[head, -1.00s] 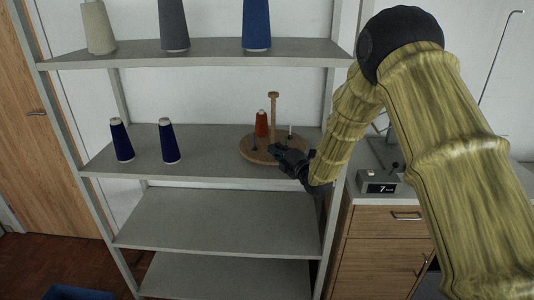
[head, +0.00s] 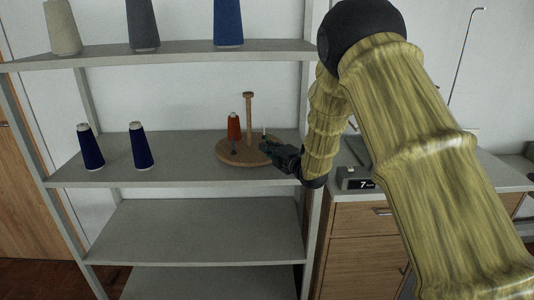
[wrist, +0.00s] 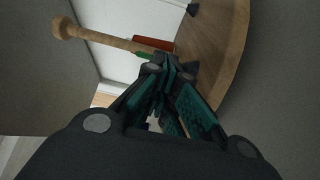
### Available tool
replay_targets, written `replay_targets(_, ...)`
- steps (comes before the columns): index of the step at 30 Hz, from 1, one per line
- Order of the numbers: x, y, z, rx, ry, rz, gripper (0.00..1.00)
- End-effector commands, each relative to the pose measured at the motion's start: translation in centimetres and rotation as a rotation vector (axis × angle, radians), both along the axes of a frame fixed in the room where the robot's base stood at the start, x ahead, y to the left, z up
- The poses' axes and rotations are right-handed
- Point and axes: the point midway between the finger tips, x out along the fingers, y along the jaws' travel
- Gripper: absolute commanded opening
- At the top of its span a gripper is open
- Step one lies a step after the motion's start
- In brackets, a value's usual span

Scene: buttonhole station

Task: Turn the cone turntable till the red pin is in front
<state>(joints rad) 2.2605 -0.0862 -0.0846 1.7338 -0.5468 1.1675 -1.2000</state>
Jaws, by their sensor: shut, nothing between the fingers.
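The cone turntable (head: 226,156) is a round wooden disc with a tall wooden post (head: 249,112), on the middle shelf. A red-orange cone (head: 234,127) stands on it, left of the post. A small dark pin (head: 233,148) shows in front of the cone and a thin pale pin (head: 264,133) right of the post. I cannot make out a red pin. My gripper (head: 263,148) is shut and empty at the disc's right front edge. In the wrist view, its fingertips (wrist: 163,70) are close to the disc (wrist: 228,45) and a green pin (wrist: 143,55); I cannot tell whether they touch.
Two dark blue cones (head: 90,147) stand on the middle shelf (head: 185,172) to the left, with free room between. Larger cones stand on the top shelf (head: 185,49). The right shelf upright (head: 312,215) is close to my arm. A small display box (head: 354,178) sits on the drawer cabinet.

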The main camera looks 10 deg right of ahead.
Motion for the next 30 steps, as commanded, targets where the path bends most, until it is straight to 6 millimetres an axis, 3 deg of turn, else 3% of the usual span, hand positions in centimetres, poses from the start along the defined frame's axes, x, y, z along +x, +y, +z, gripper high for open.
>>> replay_targets(12, 1.0, -1.3, -0.1, 0.000, 0.001, 0.000, 0.00)
replay_targets(30, 1.3, -1.6, 0.0, 0.001, 0.000, 0.001, 0.00)
